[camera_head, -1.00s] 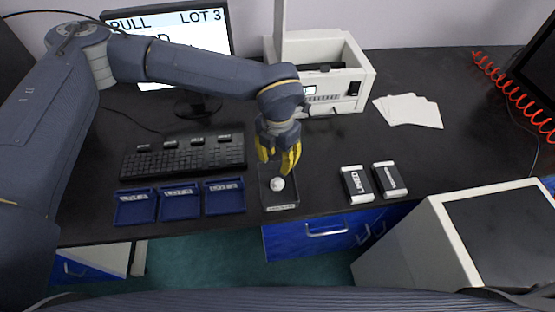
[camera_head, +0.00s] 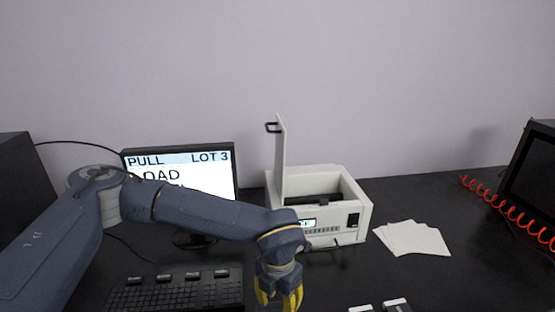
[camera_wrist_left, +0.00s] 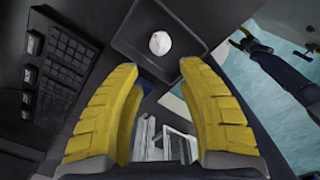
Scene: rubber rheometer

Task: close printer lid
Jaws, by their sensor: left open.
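The white printer (camera_head: 325,205) stands at the back of the desk, right of the monitor. Its lid (camera_head: 280,158) stands upright at the printer's left side, with a dark handle loop (camera_head: 272,127) near its top. The printer's inside is exposed. My left gripper (camera_head: 280,298) is in front of and below the printer, pointing down, apart from the lid. In the left wrist view its yellow fingers (camera_wrist_left: 160,112) are spread with nothing between them. A small dark tray (camera_wrist_left: 128,38) with a white round piece (camera_wrist_left: 160,43) lies beyond the fingertips. My right gripper is not identifiable in the head view.
A monitor (camera_head: 182,172) and keyboard (camera_head: 175,292) are on the left. White cards (camera_head: 412,238) lie right of the printer. Two small boxes (camera_head: 397,305) show at the bottom edge. The space above the printer is clear.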

